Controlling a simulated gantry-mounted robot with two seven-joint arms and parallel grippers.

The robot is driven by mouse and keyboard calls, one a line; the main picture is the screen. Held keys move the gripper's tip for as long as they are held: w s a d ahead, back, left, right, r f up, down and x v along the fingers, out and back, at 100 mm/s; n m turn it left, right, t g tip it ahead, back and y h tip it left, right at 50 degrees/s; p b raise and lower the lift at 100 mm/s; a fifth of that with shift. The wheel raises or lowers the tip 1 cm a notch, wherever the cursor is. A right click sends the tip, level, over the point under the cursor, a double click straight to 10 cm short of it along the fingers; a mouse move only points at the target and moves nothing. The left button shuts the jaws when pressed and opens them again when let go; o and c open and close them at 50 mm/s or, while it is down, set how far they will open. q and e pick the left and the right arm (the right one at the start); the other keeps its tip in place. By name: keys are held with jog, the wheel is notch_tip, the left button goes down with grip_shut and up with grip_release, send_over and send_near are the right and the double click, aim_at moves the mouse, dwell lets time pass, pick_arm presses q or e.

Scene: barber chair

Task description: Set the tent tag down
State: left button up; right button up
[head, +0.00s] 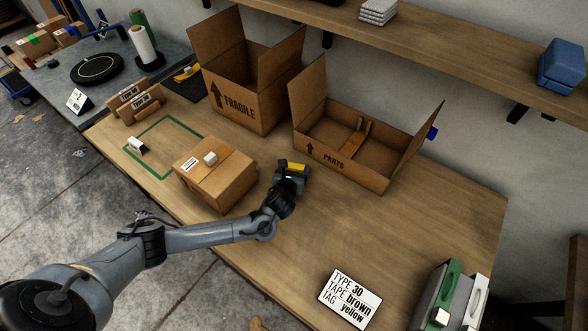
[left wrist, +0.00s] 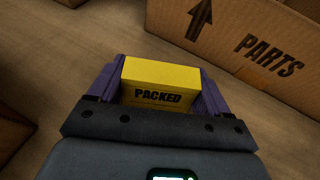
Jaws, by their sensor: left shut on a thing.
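The yellow tent tag (head: 293,167) is marked PACKED and also shows in the left wrist view (left wrist: 158,84). My left gripper (head: 291,174) is shut on it, with one purple finger on each side in the left wrist view. The tag is over the wooden table (head: 400,235), between the closed carton and the PARTS box. I cannot tell whether its lower edge touches the table. My right gripper is in neither view.
The closed carton (head: 235,188) stands just left of my gripper. The open PARTS box (head: 345,168) is behind it to the right, and the FRAGILE box (head: 242,107) farther back. A card (head: 349,298) reads type 30, tape brown, tag yellow.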

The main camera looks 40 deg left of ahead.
pick_arm(q)
jog(key=shift+f, duration=0.1)
jog(key=o, duration=0.9)
jog(key=shift+o, duration=0.2)
jog(key=shift+s+d+r, duration=0.1)
jog(key=shift+s+r, duration=0.1)
jog(key=shift+r, duration=0.05)
jog(key=p+v, duration=0.4)
jog(key=v, duration=0.6)
jog(key=shift+s+d+r+p, duration=0.1)
jog(key=shift+s+r+p, duration=0.05)
jog(key=shift+p, duration=0.15)
jog(key=shift+c, duration=0.3)
jog(key=shift+s+d+r, duration=0.15)
jog(key=shift+s+d, duration=0.05)
jog(key=shift+s, duration=0.3)
jog(key=c, duration=0.5)
